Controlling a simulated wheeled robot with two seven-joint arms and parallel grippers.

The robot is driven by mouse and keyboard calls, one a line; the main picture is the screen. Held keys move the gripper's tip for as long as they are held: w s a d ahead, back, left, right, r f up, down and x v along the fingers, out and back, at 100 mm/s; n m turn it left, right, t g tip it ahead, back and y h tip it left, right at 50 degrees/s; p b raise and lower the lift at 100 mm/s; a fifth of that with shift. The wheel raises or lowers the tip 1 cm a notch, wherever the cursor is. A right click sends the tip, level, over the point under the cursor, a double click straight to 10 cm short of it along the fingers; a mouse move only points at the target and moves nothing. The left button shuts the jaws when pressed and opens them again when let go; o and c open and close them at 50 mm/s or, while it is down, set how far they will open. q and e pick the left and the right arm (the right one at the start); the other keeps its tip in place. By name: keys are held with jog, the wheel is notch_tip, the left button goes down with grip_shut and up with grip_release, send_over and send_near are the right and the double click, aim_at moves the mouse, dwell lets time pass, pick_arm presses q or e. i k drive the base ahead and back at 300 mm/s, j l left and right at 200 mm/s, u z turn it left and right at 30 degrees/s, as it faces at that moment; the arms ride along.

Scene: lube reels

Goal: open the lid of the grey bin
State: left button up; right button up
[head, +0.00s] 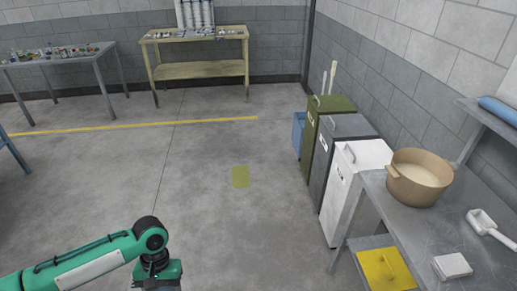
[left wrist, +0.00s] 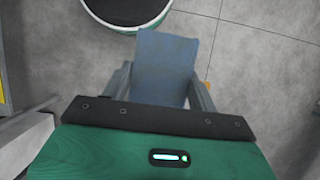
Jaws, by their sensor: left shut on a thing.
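The grey bin (head: 323,159) stands against the right wall, between a green bin (head: 312,138) and a white bin (head: 338,195). Its grey lid (head: 350,128) is down, with a handle on top. My left arm reaches in at the bottom left of the head view, far from the bin; its fingers are out of that frame. In the left wrist view, my left gripper (left wrist: 162,88) is shut on a flat blue-grey piece (left wrist: 165,58) that sticks out past the fingers. What this piece is, I cannot tell. My right gripper is not in view.
A metal table (head: 425,225) at the right holds a tan pot (head: 420,177), a white scoop (head: 488,224) and a white block (head: 452,266). A yellow lid (head: 386,270) is below its edge. A blue bin (head: 299,134) is beyond the green one.

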aim_at(351, 125)
jog(key=i, duration=1.4)
jog(key=i+z, duration=0.1)
jog(key=i, duration=0.4)
jog(key=i+j+z, duration=0.15)
jog(key=i, duration=0.3)
jog(key=i+j+z, duration=0.1)
jog(key=i, duration=0.4)
